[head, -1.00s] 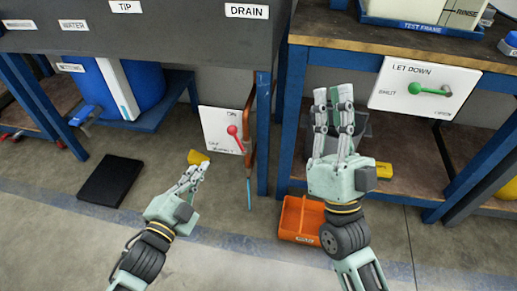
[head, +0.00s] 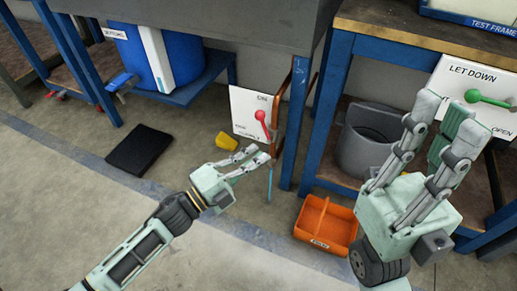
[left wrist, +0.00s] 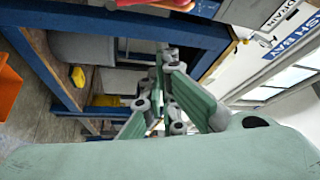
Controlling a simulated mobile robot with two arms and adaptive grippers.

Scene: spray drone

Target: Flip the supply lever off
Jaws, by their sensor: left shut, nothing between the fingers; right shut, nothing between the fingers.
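The red lever (head: 262,121) is mounted on a white panel (head: 243,108) under the dark bench, beside a copper pipe. The lever's knob points up toward the word ON; the lower label is too small to read surely. My left gripper (head: 265,157) is shut and empty, its fingertips just below the lever in the head view; contact cannot be told. Its fingers (left wrist: 170,75) also show in the left wrist view, with a red piece at the top edge, possibly the lever. My right gripper (head: 440,112) is shut and empty, raised before the right bench.
A green LET DOWN lever (head: 487,98) is on a white panel behind my right gripper. A blue bench leg (head: 297,125) stands right of the red lever. An orange tray (head: 312,220), a yellow object (head: 227,141) and a black mat (head: 140,150) lie on the floor.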

